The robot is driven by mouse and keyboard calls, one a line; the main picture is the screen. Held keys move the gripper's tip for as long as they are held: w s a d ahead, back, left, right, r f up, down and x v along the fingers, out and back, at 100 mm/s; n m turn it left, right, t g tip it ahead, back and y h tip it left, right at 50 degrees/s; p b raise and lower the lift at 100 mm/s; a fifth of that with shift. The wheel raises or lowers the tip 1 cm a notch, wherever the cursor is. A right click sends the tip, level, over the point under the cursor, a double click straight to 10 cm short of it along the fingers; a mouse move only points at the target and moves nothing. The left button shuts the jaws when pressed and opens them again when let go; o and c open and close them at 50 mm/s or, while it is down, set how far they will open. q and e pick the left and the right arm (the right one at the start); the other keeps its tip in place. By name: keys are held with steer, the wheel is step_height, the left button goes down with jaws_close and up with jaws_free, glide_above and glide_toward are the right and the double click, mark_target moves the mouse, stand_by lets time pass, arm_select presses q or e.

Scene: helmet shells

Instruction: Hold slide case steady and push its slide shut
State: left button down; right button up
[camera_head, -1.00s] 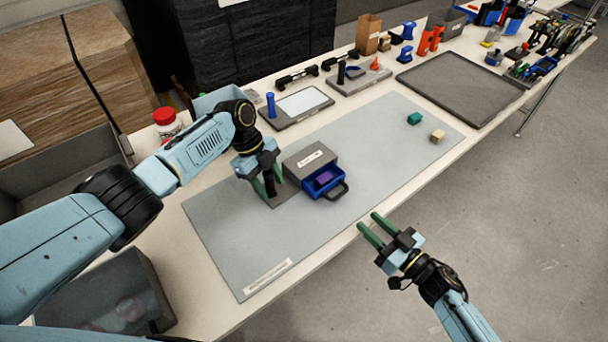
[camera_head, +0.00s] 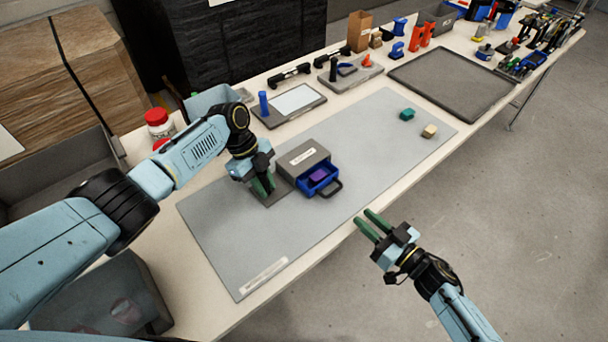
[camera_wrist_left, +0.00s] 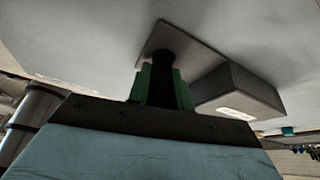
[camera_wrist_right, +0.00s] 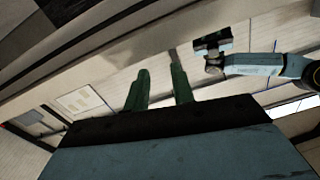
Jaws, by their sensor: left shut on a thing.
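The slide case is a grey box (camera_head: 299,155) on the grey mat, with a white label on top. Its blue slide (camera_head: 325,183) sticks out toward the front right, with a dark loop handle (camera_head: 331,189) and a purple block (camera_head: 317,175) inside. My left gripper (camera_head: 264,187) is shut on the dark upright post of the case's base plate (camera_head: 275,196); the post (camera_wrist_left: 160,80) shows between its fingers in the left wrist view. My right gripper (camera_head: 370,223) is open and empty, beyond the table's front edge, apart from the slide. The case also shows in the left wrist view (camera_wrist_left: 238,92).
A teal cube (camera_head: 407,114) and a tan cube (camera_head: 429,131) lie on the mat's far right part. A dark tray (camera_head: 452,80) lies to the right. A board with a blue post (camera_head: 263,103) stands behind the case. The mat in front is clear.

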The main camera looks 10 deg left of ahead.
steer(key=w+d+r+m+t+h, duration=0.1)
steer(key=w+m, duration=0.1)
steer(key=w+d+r+m+t+h, duration=0.1)
steer(key=d+r+m+h, duration=0.1)
steer(key=shift+w+d, duration=0.2)
steer(key=shift+w, duration=0.2)
jaws_close()
steer(key=w+d+r+m+t+h, duration=0.1)
steer(key=w+d+r+m+h, duration=0.2)
steer(key=d+m+h, duration=0.3)
steer(key=m+g+y, duration=0.4)
steer(key=m+g, duration=0.2)
steer(key=g, duration=0.2)
glide_toward(335, 192)
steer(key=x, duration=0.7)
